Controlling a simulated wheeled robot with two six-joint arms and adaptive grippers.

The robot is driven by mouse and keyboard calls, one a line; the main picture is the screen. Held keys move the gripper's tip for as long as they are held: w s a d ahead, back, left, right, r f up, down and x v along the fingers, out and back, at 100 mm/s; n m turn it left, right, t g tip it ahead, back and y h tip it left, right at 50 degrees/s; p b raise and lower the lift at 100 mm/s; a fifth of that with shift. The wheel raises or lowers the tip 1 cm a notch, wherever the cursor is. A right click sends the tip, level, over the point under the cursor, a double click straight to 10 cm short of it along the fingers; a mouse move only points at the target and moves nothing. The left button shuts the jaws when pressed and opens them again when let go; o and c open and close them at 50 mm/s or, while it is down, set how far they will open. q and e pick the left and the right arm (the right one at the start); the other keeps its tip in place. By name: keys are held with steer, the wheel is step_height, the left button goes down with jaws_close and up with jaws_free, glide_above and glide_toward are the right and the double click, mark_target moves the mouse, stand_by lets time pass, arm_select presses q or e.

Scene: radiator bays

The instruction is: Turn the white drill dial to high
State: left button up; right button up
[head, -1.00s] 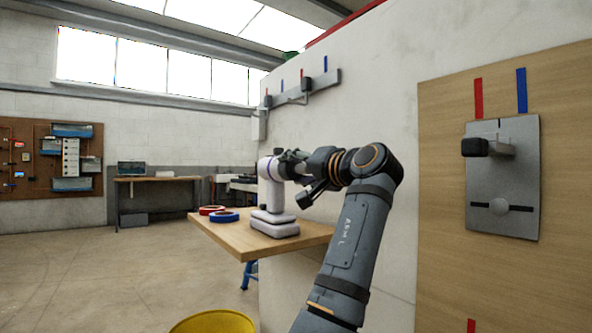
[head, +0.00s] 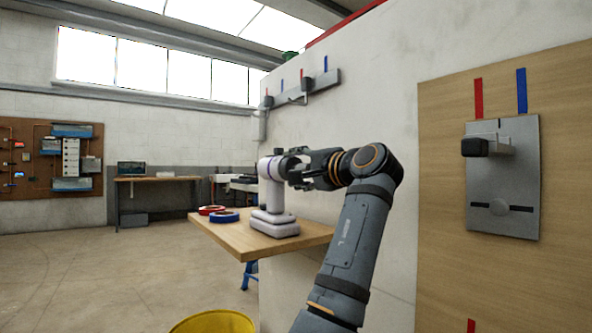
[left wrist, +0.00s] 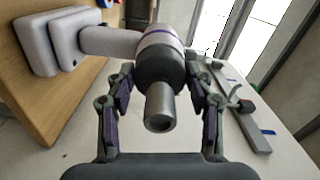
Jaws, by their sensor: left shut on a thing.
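The white drill (head: 272,190) stands upright on its battery base on a wooden shelf (head: 228,240), nose pointing right. In the left wrist view the drill (left wrist: 110,40) lies sideways, with a purple ring, a dark collar (left wrist: 158,72) behind the nose and a grey tip (left wrist: 159,106). My left gripper (head: 296,168) is at the drill's front end. In the left wrist view its fingers (left wrist: 160,78) are on both sides of the dark collar, shut on it. Any dial marks are too small to read. My right gripper is not in view.
A red tape roll (head: 211,210) and a blue one (head: 224,217) lie left of the drill. A plywood panel with a grey lever plate (head: 490,190) is on the right wall. A yellow bucket (head: 214,322) stands below the shelf. The floor at left is clear.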

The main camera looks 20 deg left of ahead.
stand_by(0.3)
arm_select(q)
steer(key=o, duration=1.2)
